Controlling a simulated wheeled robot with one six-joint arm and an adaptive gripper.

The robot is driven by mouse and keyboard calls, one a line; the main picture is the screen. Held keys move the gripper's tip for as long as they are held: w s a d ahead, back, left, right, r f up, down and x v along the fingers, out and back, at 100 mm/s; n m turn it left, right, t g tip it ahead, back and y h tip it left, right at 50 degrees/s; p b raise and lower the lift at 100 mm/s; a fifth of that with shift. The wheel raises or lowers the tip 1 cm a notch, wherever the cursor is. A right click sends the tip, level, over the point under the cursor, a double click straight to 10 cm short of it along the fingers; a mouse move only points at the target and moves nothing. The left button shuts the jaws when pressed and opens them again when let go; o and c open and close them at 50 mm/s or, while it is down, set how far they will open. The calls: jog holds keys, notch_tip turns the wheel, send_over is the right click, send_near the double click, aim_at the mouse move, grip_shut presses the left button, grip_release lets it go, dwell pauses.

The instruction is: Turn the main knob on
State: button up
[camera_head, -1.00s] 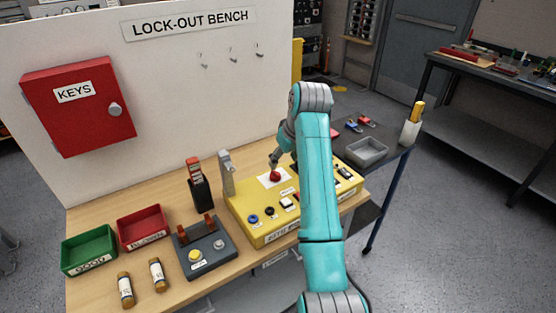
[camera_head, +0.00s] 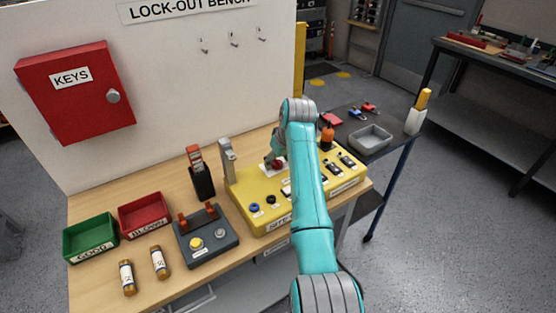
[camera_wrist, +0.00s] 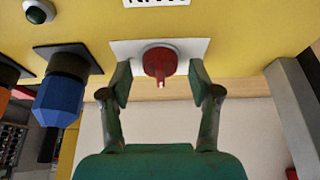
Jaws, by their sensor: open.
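The main knob (camera_wrist: 159,62) is red and round with a raised grip, on a white plate on the yellow box (camera_head: 262,221). In the head view the red knob (camera_head: 278,164) shows partly, beside my arm. In the wrist view my gripper (camera_wrist: 158,82) is open, with one finger on each side of the knob. The fingertips are near the edges of the white plate, and I see gaps between them and the knob. In the head view my arm hides most of the gripper and part of the yellow box.
A grey lever post (camera_head: 228,160) stands at the box's left end. A blue plug-like part (camera_wrist: 60,92) is close to my gripper's left finger.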

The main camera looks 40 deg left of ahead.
jog(key=shift+f, duration=0.1)
jog(key=c, duration=1.1)
jog(key=shift+c, duration=0.2)
jog(key=shift+m, duration=0.3)
jog(key=shift+s+a+m+t, duration=0.1)
jog(key=shift+m+t, duration=0.3)
jog(key=shift+m, duration=0.5)
jog(key=m+h, duration=0.1)
jog(key=m, duration=0.1)
jog(key=m+t+h, duration=0.1)
jog(key=m, duration=0.2)
jog(key=shift+s+a, duration=0.1)
jog(key=m, duration=0.2)
jog(key=m+t+h, duration=0.1)
jog(key=m, duration=0.2)
jog(key=shift+h, duration=0.3)
jog(key=shift+a+m+h, duration=0.1)
jog(key=shift+m+h, duration=0.6)
jog(key=shift+m, duration=1.3)
